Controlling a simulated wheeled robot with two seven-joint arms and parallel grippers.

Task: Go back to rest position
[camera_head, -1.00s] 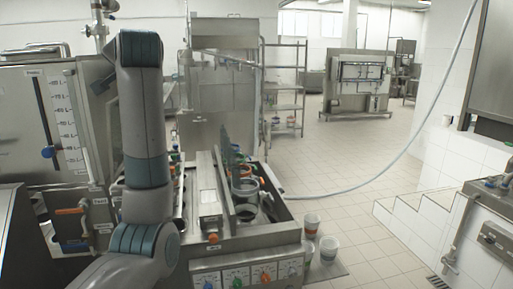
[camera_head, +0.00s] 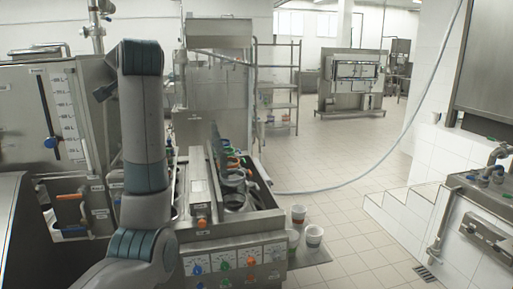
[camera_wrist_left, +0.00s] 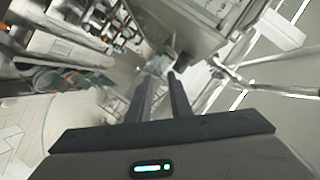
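My left arm (camera_head: 142,150) rises on the left side of the head view, upright in front of the filling machine. Its gripper does not show clearly there. In the left wrist view my left gripper (camera_wrist_left: 163,77) has its two dark fingers apart, with nothing held between them. My right arm and gripper are not in view.
A steel machine (camera_head: 240,222) with a row of cups and a knob panel stands just ahead. Two cups (camera_head: 299,213) (camera_head: 314,236) sit on a low surface at its right. A grey hose (camera_head: 360,182) crosses to the right. Tiled floor (camera_head: 340,150) is open beyond; white steps (camera_head: 405,212) stand right.

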